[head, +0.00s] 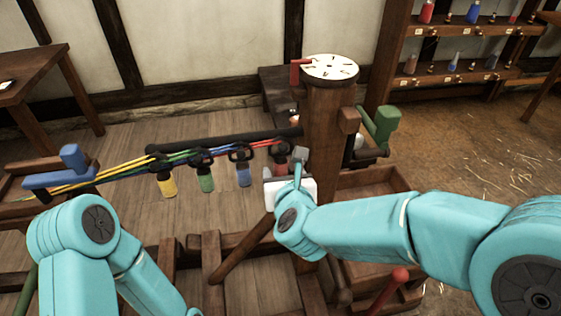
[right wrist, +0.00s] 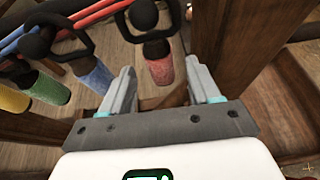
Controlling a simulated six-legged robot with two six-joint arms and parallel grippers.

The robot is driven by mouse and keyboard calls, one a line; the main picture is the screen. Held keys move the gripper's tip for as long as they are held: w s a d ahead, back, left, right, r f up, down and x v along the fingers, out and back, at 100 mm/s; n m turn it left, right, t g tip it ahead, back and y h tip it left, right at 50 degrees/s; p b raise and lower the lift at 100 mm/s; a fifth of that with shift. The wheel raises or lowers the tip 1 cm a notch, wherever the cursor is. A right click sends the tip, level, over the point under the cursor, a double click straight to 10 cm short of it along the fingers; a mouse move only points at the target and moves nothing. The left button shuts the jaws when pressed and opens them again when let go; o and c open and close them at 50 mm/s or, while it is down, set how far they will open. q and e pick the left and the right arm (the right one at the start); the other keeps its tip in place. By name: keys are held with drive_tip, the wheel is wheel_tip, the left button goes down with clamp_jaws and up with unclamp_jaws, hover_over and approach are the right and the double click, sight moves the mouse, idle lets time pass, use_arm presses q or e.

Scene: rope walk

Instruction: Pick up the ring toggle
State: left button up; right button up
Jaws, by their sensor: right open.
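Several toggles with dark tops and coloured bodies hang in a row along the strands: yellow (head: 167,187), green (head: 206,181), blue (head: 243,176) and red (head: 280,167). I cannot tell for certain which one is called the ring toggle. In the right wrist view the red toggle (right wrist: 160,68) has a black loop (right wrist: 145,15) at its top. My right gripper (head: 299,155) is open beside the red toggle. In the right wrist view the red body shows between its two fingers (right wrist: 162,82), with no visible grip. My left arm shows at lower left, its gripper out of view.
A wooden post (head: 328,130) with a white dial (head: 330,67) stands close to the right gripper. A dark bar (head: 225,139) runs above the toggles. A blue crank (head: 70,165) is at left, a green handle (head: 382,122) right of the post. Wooden beams lie below.

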sight(279, 163)
drive_tip(key=p+x, duration=0.1)
drive_tip(key=x, duration=0.5)
drive_tip(key=shift+r, duration=0.25)
drive_tip(key=c, duration=1.1)
